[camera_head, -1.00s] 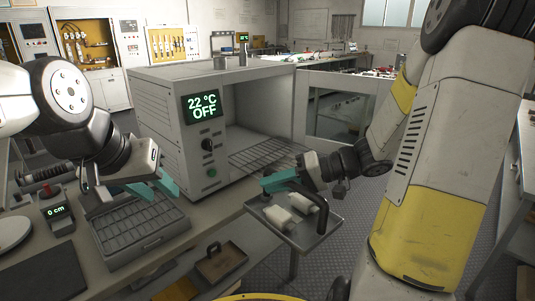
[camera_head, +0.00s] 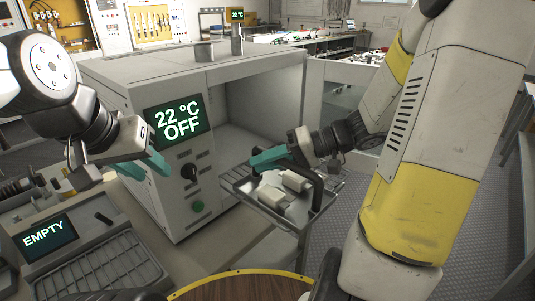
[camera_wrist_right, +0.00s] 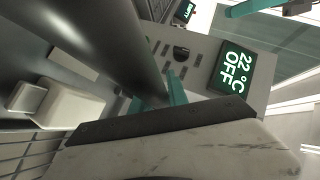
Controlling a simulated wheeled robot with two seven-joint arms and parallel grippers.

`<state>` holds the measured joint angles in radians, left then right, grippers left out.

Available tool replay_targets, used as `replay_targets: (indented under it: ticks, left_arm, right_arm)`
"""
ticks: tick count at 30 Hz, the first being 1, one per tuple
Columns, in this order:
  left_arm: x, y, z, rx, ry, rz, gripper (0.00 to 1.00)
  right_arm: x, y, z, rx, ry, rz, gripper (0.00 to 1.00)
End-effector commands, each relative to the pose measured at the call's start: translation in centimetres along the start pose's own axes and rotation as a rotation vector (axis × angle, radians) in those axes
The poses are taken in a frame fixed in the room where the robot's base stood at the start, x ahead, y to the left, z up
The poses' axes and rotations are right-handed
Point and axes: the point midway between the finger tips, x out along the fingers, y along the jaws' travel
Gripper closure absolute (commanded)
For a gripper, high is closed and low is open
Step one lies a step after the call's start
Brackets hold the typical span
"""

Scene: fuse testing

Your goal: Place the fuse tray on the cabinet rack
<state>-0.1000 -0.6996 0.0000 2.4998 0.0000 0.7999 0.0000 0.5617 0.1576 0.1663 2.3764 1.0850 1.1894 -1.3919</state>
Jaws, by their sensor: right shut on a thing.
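The fuse tray (camera_head: 262,204) is a shallow metal tray with white fuses (camera_head: 272,196) on it and a dark arched handle (camera_head: 318,190). My right gripper (camera_head: 268,159) is shut on the tray and holds it up, roughly level, in front of the cabinet opening. In the right wrist view, the dark handle (camera_wrist_right: 115,45) crosses close to the teal fingers, with a white fuse (camera_wrist_right: 68,108) beside it. The cabinet (camera_head: 165,115) reads 22 °C, OFF. Its wire rack (camera_head: 238,172) is partly hidden behind the tray. My left gripper (camera_head: 143,166) is open and empty left of the cabinet front.
A tester (camera_head: 95,262) with an EMPTY display (camera_head: 45,237) sits at the lower left. A metal cylinder (camera_head: 204,51) stands on the cabinet top. Open floor (camera_head: 335,240) lies right of the tray.

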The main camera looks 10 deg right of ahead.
Motion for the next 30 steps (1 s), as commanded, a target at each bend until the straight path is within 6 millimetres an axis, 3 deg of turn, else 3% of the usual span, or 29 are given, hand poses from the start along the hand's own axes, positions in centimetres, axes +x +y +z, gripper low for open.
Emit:
replay_targets:
  ticks: [5, 18, 30]
  left_arm:
    - [0.0, 0.0, 0.0, 0.000, 0.001, 0.000, 0.64]
    - [0.0, 0.0, 0.0, 0.000, 0.000, 0.000, 0.64]
    - [0.0, 0.0, 0.0, 0.000, 0.000, 0.000, 0.64]
  right_arm:
    - [0.2, 1.1, -2.1, -0.001, 0.000, -0.002, 1.00]
    - [1.0, 6.3, -11.4, -0.002, 0.000, -0.002, 1.00]
    - [1.4, 8.2, -13.8, 0.002, 0.000, -0.002, 1.00]
